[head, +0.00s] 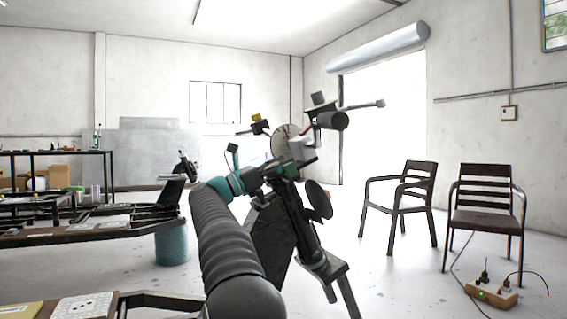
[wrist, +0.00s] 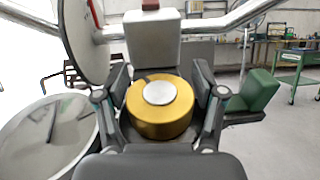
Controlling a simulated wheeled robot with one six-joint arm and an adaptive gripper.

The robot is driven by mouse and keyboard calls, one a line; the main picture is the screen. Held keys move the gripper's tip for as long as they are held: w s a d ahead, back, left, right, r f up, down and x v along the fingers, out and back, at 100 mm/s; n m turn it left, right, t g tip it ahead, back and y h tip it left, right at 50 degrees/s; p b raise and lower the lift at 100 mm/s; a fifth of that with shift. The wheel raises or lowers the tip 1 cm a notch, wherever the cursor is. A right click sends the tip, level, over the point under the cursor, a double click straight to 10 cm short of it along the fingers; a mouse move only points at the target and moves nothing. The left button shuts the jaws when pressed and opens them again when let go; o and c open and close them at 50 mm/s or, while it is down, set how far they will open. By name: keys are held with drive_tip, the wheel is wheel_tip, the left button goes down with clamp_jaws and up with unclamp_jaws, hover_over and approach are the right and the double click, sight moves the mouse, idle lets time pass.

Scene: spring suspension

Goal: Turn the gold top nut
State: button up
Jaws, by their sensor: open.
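The gold top nut (wrist: 150,123) is a short gold cylinder with a silver round cap, upright in the middle of the wrist view. My gripper (wrist: 161,82) is open, with one dark finger on each side of the nut. A narrow gap seems to show on each side; I cannot tell if either finger touches it. In the head view my arm reaches to the upright metal assembly, and my gripper (head: 284,172) is at its upper part. The nut cannot be made out there.
A silver block (wrist: 153,38) stands just behind the nut, with bars to both sides. A round plate (wrist: 85,42) and a grey disc (wrist: 45,140) are at left, a green block (wrist: 257,90) at right. Two chairs (head: 400,195) and a power strip (head: 491,292) stand to the right.

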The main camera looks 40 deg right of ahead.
drive_tip(key=shift+d, duration=0.2)
drive_tip(key=c, duration=1)
drive_tip(key=m+g, duration=0.1)
drive_tip(key=m+g+y+p, duration=0.1)
drive_tip(key=shift+s+r+g, duration=0.1)
drive_tip(key=shift+r+g, duration=0.1)
drive_tip(key=shift+g, duration=0.1)
drive_tip(key=m+g+y+p, duration=0.1)
drive_tip(key=g+p, duration=0.1)
drive_tip(key=m+g+y+p, duration=0.2)
drive_tip(key=shift+s+a+r+m, duration=0.1)
drive_tip(key=shift+s+a+m, duration=0.1)
drive_tip(key=shift+m, duration=0.1)
drive_tip(key=shift+s+f+m+g+y+p, duration=0.15)
drive_tip(key=shift+f+m+g+y+p, duration=0.15)
drive_tip(key=shift+m+g+y+p, duration=0.5)
drive_tip(key=shift+a, duration=0.1)
